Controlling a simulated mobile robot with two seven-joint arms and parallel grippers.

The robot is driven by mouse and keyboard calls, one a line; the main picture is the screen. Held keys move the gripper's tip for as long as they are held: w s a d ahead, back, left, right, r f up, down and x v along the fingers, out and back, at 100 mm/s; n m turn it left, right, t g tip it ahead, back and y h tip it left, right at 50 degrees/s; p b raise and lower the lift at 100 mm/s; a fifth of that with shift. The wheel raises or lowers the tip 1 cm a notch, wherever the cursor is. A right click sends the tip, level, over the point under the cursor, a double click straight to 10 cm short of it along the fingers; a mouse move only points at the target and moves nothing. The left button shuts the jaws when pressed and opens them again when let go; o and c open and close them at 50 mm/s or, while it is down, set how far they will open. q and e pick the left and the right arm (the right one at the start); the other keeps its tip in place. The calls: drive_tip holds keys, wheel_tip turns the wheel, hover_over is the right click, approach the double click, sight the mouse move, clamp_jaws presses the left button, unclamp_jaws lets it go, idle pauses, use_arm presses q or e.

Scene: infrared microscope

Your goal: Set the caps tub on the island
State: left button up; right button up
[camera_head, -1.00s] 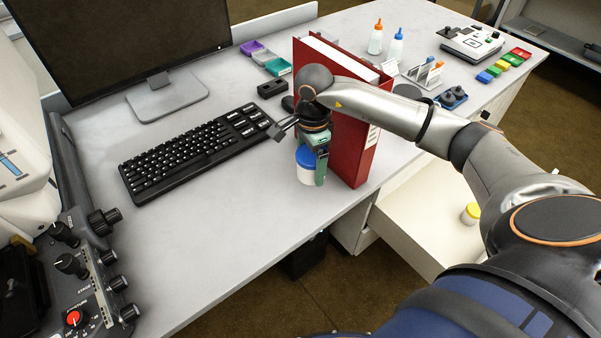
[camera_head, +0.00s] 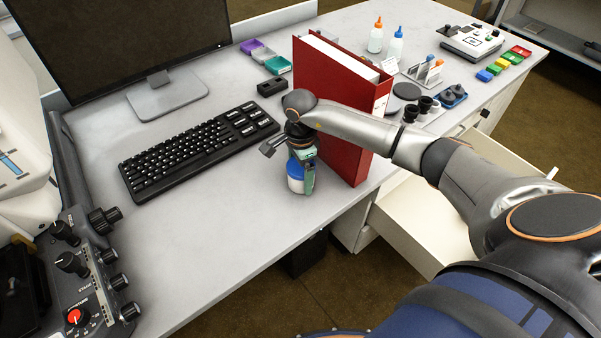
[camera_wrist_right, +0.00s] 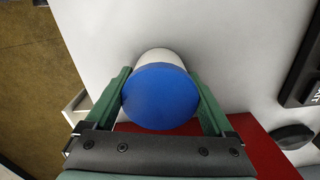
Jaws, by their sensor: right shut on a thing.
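The caps tub (camera_head: 295,186) is a small white tub with a blue lid, in front of the red binder on the pale worktop of the island (camera_head: 230,225). My right gripper (camera_head: 305,172) has green fingers and is shut on the tub, one finger on each side. In the right wrist view the blue lid (camera_wrist_right: 160,97) faces the camera, with the white body beyond it, between the fingers. I cannot tell whether the tub's base touches the worktop. My left gripper is not in view.
The red binder (camera_head: 340,110) stands upright right beside the gripper. An open drawer (camera_head: 405,215) juts out at the right. The worktop in front of the keyboard is clear.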

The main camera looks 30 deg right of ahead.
drive_tip(key=o, duration=1.1)
wheel_tip(320, 180, up, 12)
drive_tip(key=shift+r, duration=0.15)
